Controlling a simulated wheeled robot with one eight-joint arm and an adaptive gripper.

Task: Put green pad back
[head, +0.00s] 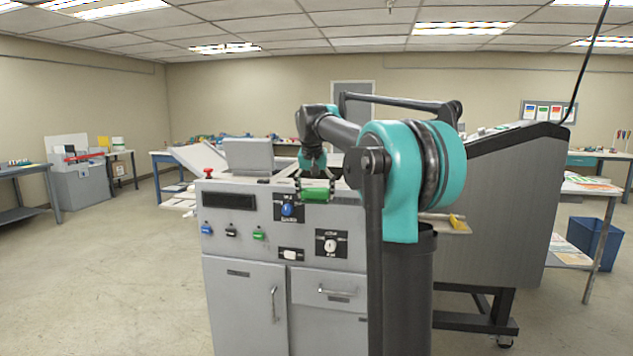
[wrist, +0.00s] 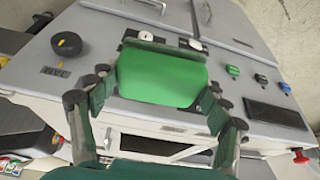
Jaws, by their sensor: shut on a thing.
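The green pad (head: 316,195) is between the fingers of my gripper (head: 315,182), in front of the grey machine's upper front panel. In the wrist view the green pad (wrist: 162,75) fills the middle of the picture. The fingers of my gripper (wrist: 158,95) press on its left and right ends. The pad hides part of the panel behind it. The pad looks held in the air, but how far it is from the panel is hard to tell.
The grey machine (head: 245,300) has a blue knob (head: 287,209), a white knob (head: 330,246), small coloured switches (head: 231,231) and a red button (head: 208,172). A blue bin (head: 594,240) stands at the right. The floor at the left is clear.

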